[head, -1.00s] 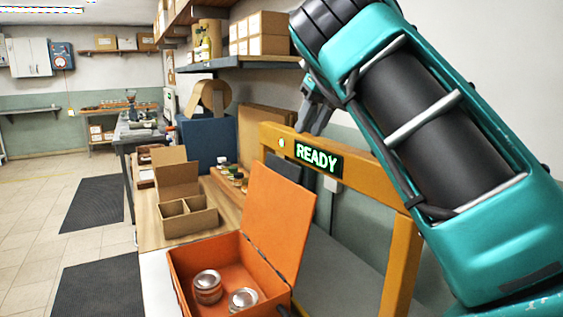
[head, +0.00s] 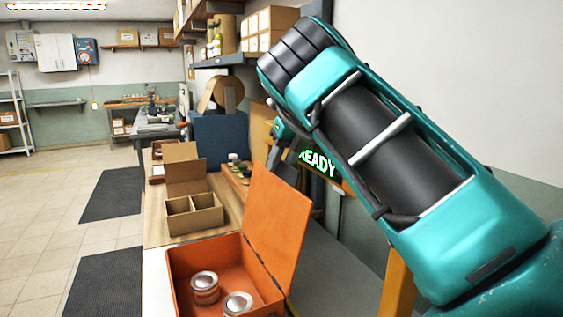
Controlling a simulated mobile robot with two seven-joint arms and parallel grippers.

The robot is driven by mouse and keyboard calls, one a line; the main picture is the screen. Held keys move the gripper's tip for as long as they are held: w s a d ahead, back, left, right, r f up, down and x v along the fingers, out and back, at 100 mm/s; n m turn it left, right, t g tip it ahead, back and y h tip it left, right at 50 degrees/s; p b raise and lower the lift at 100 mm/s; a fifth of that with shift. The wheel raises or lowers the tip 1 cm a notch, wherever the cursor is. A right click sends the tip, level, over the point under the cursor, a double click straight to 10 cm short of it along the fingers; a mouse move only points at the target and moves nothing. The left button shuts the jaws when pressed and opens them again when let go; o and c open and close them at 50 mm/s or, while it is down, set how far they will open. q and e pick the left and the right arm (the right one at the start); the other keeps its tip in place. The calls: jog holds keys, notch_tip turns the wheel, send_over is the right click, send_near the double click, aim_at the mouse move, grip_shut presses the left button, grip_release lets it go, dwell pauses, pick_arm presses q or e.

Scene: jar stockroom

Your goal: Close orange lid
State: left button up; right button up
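The orange box (head: 187,256) stands at the front of the workbench. Its orange lid (head: 276,226) is open, standing up and leaning back from the hinge on the box's right side. Two jars with silver lids, one (head: 205,288) further back and one (head: 238,303) nearer, are inside the box. My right arm comes in from the right, above and behind the lid. My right gripper (head: 277,127) is small and partly hidden beyond the arm, apart from the lid; its finger opening is unclear. My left gripper is out of view.
A divided cardboard box (head: 194,215) stands behind the orange box. An orange-yellow frame with a lit READY sign (head: 318,163) is to the right, partly covered by my arm. Small jars (head: 236,168) and a blue bin (head: 222,138) stand further back. Floor space is open at left.

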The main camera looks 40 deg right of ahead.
grip_shut()
dwell(1.3)
